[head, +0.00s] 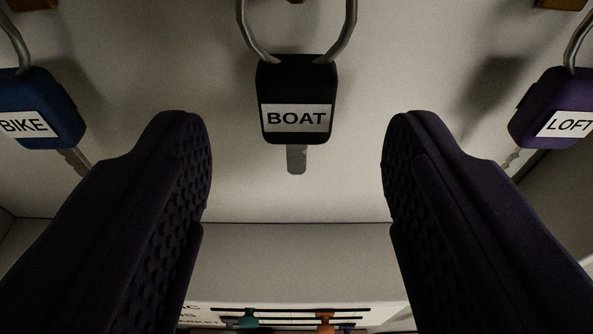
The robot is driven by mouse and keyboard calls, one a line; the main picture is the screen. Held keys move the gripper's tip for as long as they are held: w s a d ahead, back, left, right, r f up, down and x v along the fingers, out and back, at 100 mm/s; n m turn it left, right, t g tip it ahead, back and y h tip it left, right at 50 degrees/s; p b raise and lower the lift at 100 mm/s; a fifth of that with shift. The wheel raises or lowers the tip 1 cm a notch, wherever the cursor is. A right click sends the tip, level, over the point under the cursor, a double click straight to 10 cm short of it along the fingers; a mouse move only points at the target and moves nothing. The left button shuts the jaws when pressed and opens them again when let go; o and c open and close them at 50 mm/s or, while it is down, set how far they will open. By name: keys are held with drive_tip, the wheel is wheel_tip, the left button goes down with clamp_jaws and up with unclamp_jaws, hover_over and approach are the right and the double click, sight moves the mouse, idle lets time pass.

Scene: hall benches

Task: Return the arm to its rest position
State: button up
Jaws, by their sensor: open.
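My gripper (296,150) shows from the bottom of the head view, its two dark padded fingers spread wide apart. It is open and nothing is between the pads. A black key fob labelled BOAT (297,80) hangs straight ahead from a metal loop, its key pointing down. In the picture the fob lies between and a little above the fingertips, with a gap on both sides. I see no contact. The rest of my arm is not in view.
A blue fob labelled BIKE (40,98) hangs at the left and a purple fob labelled LOFT (555,98) at the right, each with a key partly behind a finger. A pale panel (350,185) is behind them. Small coloured items (325,318) show at the bottom.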

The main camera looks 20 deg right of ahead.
drive_tip(key=v, duration=0.7)
drive_tip(key=s+a+f+n+y+b, duration=0.1)
drive_tip(key=s+a+f+b, duration=0.3)
drive_tip(key=b, duration=1.3)
drive_tip(key=s+a+f+n+y+b, duration=0.2)
drive_tip(key=a+f+b, duration=0.8)
drive_tip(key=b, duration=0.7)
drive_tip(key=shift+s+a+y, duration=0.55)
drive_tip(key=shift+s+y, duration=0.05)
drive_tip(key=shift+s, duration=0.5)
drive_tip(key=shift+f, duration=0.1)
